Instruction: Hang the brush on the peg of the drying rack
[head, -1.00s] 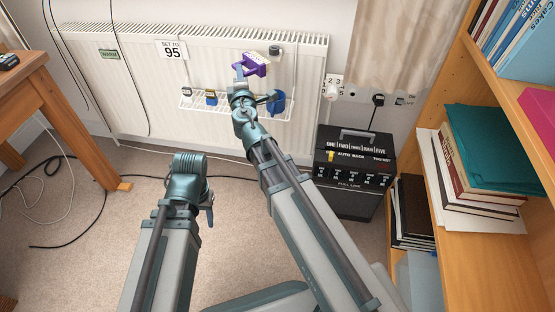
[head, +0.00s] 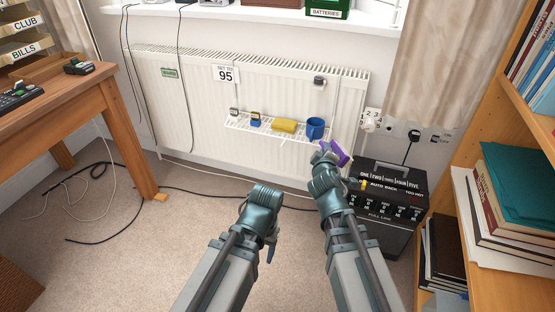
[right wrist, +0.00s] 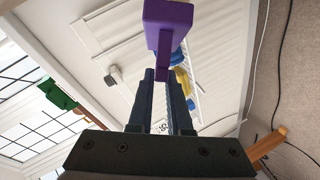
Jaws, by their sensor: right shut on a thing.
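The purple brush (head: 336,152) is in my right gripper (head: 325,154), above the black box and just right of the drying rack. In the right wrist view the purple brush (right wrist: 167,28) stands out beyond the fingertips of the shut right gripper (right wrist: 164,80); its bristles are not clear. The white wire drying rack (head: 240,127) hangs on the radiator's front. A thin white prong (head: 283,141) below its front edge looks like the peg. The brush is apart from the rack. My left gripper (head: 262,200) is low over the carpet; its jaws cannot be made out.
The rack holds a blue mug (head: 316,128), a yellow sponge (head: 284,125) and small items. A wooden table (head: 70,110) is at left. Cables lie on the carpet.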

